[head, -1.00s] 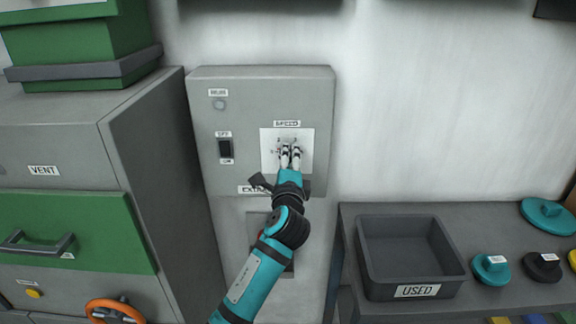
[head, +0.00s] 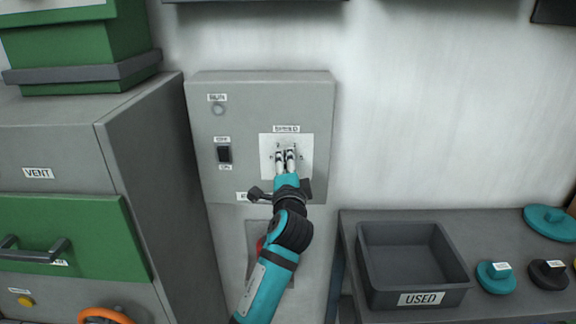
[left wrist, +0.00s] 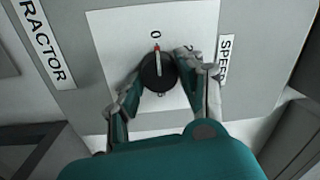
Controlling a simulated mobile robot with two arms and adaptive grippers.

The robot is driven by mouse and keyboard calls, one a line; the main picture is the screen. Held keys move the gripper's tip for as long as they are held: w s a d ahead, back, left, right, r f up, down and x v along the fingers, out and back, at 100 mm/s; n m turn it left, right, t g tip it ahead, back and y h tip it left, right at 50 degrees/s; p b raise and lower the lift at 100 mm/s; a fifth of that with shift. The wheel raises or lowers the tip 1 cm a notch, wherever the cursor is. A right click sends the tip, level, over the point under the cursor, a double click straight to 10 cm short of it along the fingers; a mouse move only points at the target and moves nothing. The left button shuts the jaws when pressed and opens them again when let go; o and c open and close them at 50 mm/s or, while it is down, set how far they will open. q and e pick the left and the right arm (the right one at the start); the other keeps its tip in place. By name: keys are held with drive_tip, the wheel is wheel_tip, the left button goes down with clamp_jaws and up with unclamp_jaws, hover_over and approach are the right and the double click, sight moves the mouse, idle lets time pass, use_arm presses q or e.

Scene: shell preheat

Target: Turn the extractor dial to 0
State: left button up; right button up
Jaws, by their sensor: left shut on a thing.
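The extractor dial (left wrist: 158,72) is a round black knob on a white plate (left wrist: 118,28), seen in the left wrist view. Its pale pointer line has a red tip, which points at the printed 0, or very close to it. My left gripper (left wrist: 155,80) has a finger on each side of the knob and is shut on it. In the head view my left gripper (head: 285,158) is at the white plate (head: 307,143) under the SPEED label, and its fingers hide most of the dial. My right gripper is in neither view.
The grey extractor box (head: 260,90) has a black rocker switch (head: 224,153) left of the plate. A grey cabinet with a green drawer (head: 75,235) stands at left. A USED bin (head: 372,270) sits on the bench at right.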

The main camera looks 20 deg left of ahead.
use_arm(q)
drive_tip(key=shift+f, duration=0.1)
drive_tip(key=o, duration=1.2)
drive_tip(key=shift+c, duration=0.2)
drive_tip(key=v, duration=1.2)
